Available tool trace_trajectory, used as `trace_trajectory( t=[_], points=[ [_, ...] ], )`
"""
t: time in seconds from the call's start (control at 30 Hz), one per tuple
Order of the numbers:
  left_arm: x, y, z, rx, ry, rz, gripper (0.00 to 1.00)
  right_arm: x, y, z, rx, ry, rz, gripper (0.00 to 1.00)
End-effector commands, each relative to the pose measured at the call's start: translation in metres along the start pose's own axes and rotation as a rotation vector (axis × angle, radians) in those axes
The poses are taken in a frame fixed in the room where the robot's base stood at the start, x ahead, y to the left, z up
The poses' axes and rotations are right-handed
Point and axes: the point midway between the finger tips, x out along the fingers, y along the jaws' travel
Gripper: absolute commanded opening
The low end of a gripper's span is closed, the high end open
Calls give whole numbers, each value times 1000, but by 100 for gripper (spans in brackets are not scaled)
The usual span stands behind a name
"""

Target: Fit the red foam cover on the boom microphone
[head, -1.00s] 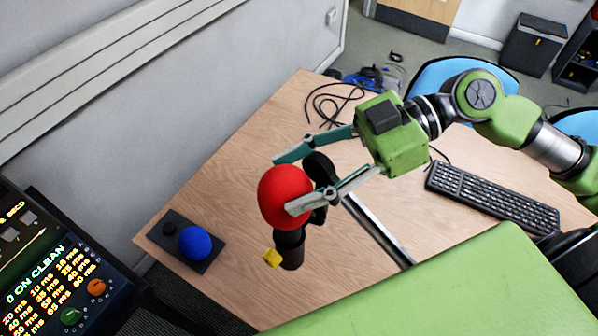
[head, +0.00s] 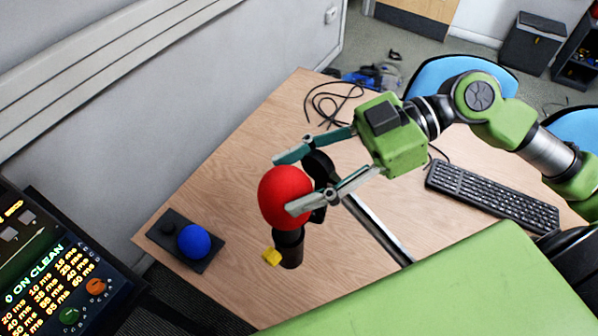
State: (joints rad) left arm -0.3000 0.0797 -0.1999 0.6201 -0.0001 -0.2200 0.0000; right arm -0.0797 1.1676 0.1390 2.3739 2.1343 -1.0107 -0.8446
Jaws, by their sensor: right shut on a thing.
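The red foam cover (head: 286,197) is a round red ball at the middle of the head view, between the fingers of my right gripper (head: 281,183). The gripper is shut on it from the upper right. The cover sits at the top end of the dark boom microphone (head: 289,249), which shows below it. How far down the cover reaches over the microphone is hidden. A grey boom arm (head: 375,228) runs from behind the gripper to the lower right. My left gripper is not in view.
A dark tray (head: 203,257) with a blue foam ball (head: 194,241) lies at the table's left. A yellow piece (head: 271,257) is beside the microphone. Black cable (head: 335,100) lies at the back, a keyboard (head: 490,196) at right. A control panel (head: 60,270) stands lower left.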

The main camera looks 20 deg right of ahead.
Motion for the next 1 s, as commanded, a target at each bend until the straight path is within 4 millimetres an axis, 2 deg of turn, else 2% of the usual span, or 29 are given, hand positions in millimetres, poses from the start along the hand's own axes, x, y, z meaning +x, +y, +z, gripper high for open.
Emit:
trace_trajectory(
  t=[0.47,1.0],
  points=[
    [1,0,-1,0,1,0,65,0,0,1,-1,0,1,38],
    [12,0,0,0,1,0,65,6,0,14,0,1,0,38]
  ],
)
